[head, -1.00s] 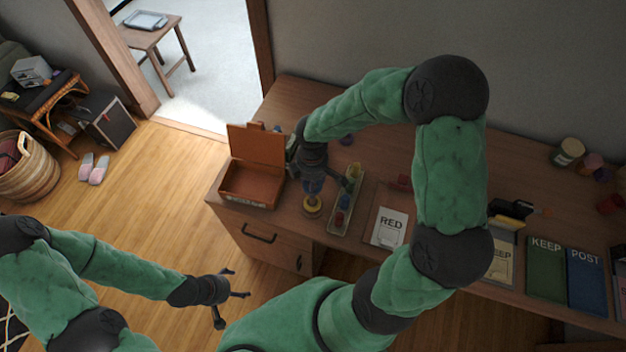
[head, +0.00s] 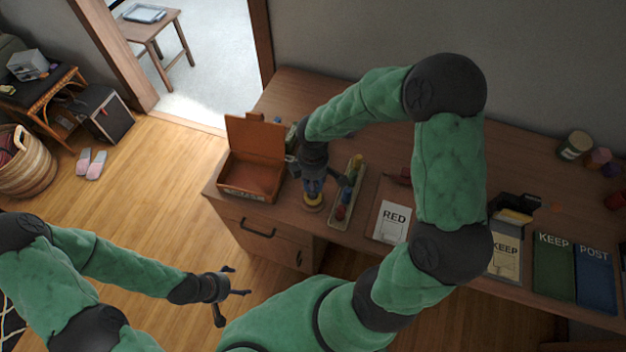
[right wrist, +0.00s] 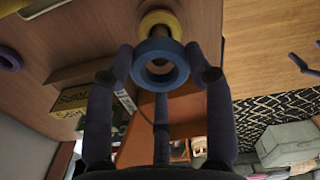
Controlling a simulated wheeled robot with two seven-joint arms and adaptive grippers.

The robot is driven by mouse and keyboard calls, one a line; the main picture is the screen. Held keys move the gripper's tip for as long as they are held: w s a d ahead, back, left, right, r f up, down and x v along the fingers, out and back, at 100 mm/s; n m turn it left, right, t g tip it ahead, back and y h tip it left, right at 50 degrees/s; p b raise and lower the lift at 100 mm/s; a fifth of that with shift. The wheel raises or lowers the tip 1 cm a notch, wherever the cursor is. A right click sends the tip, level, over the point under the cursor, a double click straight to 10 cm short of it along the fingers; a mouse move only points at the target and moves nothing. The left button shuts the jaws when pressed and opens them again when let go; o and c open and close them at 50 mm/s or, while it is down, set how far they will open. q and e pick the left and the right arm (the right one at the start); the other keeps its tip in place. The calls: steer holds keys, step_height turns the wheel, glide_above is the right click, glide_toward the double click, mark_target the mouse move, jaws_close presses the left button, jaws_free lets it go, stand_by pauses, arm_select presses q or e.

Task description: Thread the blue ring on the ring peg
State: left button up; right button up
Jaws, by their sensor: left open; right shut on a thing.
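The blue ring (right wrist: 160,65) is pinched between the fingers of my right gripper (right wrist: 160,58). In the head view the blue ring (head: 313,187) is low under my right gripper (head: 315,178), just above the yellow ring (head: 313,205). In the right wrist view the yellow ring (right wrist: 162,20) sits around the brown ring peg (right wrist: 160,33), beyond the blue ring. The blue ring hides part of the peg; I cannot tell whether the peg tip is inside its hole. My left gripper (head: 232,292) is open and empty, over the floor in front of the desk.
An open orange-brown box (head: 252,178) stands left of the peg. A narrow tray (head: 345,212) with several coloured pieces lies close on its right. A RED card (head: 391,222) and a KEEP folder (head: 553,262) lie farther right.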

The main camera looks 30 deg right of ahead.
steer(key=shift+f+b, duration=2.05)
steer(key=shift+f, duration=0.7)
steer(key=o, duration=0.9)
step_height(320, 180, up, 12)
